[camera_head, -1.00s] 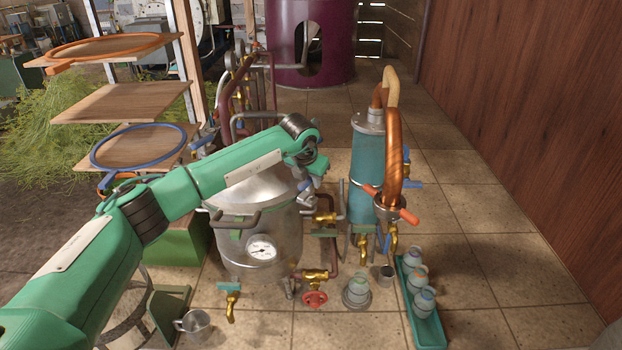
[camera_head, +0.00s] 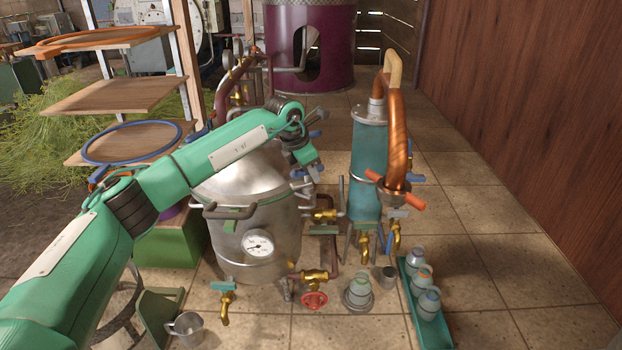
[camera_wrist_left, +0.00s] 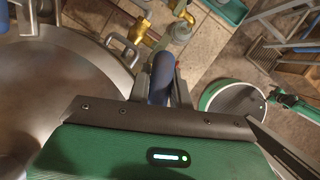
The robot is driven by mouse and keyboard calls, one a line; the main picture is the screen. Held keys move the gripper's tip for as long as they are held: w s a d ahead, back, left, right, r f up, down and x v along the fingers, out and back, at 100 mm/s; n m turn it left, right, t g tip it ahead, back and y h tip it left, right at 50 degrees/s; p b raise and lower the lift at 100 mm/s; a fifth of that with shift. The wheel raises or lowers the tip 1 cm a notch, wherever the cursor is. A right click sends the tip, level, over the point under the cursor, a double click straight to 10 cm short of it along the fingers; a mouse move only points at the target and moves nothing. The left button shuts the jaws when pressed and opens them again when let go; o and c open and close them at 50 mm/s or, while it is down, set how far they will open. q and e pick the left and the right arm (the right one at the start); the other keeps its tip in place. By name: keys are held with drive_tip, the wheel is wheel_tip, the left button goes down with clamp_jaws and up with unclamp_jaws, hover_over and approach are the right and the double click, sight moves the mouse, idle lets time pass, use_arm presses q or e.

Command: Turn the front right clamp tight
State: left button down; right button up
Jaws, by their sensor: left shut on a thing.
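The steel still pot (camera_head: 235,240) with its domed lid (camera_head: 232,175) stands left of centre in the head view. The pot also fills the left of the wrist view (camera_wrist_left: 60,85). My left gripper (camera_head: 308,177) is at the lid's right edge, pointing down, its fingertips small and partly hidden there. In the left wrist view a dark blue clamp handle (camera_wrist_left: 162,76) stands at the pot's rim, between the fingers of my left gripper (camera_wrist_left: 160,92). The gripper is shut on this handle. The clamp's lower part is hidden behind the gripper body. My right gripper is not in view.
The teal condenser (camera_head: 367,165) with its copper pipe stands close right of the gripper. Brass valves and a red handwheel (camera_head: 314,300) sit below. A green tray (camera_head: 430,328) of jars lies at front right. Open tiled floor lies further right.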

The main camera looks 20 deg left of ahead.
use_arm(q)
drive_tip(key=m+g+b, duration=0.1)
drive_tip(key=m, duration=0.1)
drive_tip(key=shift+d+m+h, duration=0.1)
drive_tip(key=shift+m+h, duration=0.3)
drive_tip(key=m, duration=0.1)
drive_tip(key=m+b, duration=0.1)
drive_tip(key=shift+s+m+g, duration=0.2)
drive_tip(key=shift+m+g, duration=0.2)
drive_tip(key=m, duration=0.1)
drive_tip(key=m+g, duration=0.1)
drive_tip(key=m, duration=0.1)
drive_tip(key=m+b, duration=0.1)
drive_tip(key=shift+s+r+m+g+h, duration=0.1)
drive_tip(key=shift+s+m+g+h, duration=0.2)
drive_tip(key=shift+g+h, duration=0.1)
drive_tip(key=shift+m+g, duration=0.3)
drive_tip(key=shift+m, duration=0.4)
drive_tip(key=c, duration=1.3)
unclamp_jaws()
